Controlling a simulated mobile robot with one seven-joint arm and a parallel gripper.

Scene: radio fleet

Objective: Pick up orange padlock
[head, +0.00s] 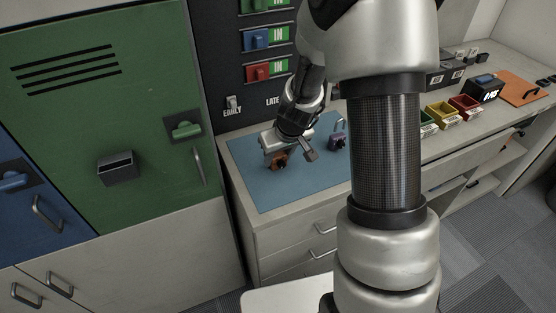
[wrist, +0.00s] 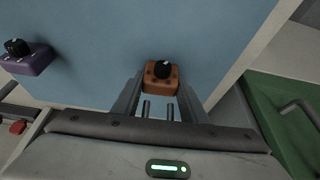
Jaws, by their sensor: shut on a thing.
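The orange padlock (head: 279,161) is at my gripper (head: 290,158) over the blue mat in the head view. In the wrist view the orange padlock (wrist: 161,76), with a round black knob on its face, sits between the fingertips of my gripper (wrist: 160,85). The gripper is shut on it. I cannot tell whether the padlock still touches the mat. Its shackle does not show clearly.
The blue mat (head: 245,180) covers the left end of the counter. A purple padlock (head: 338,140) stands on it to the right; it also shows in the wrist view (wrist: 27,61). A green locker (head: 80,150) stands close on the left. Coloured bins (head: 441,114) lie further right.

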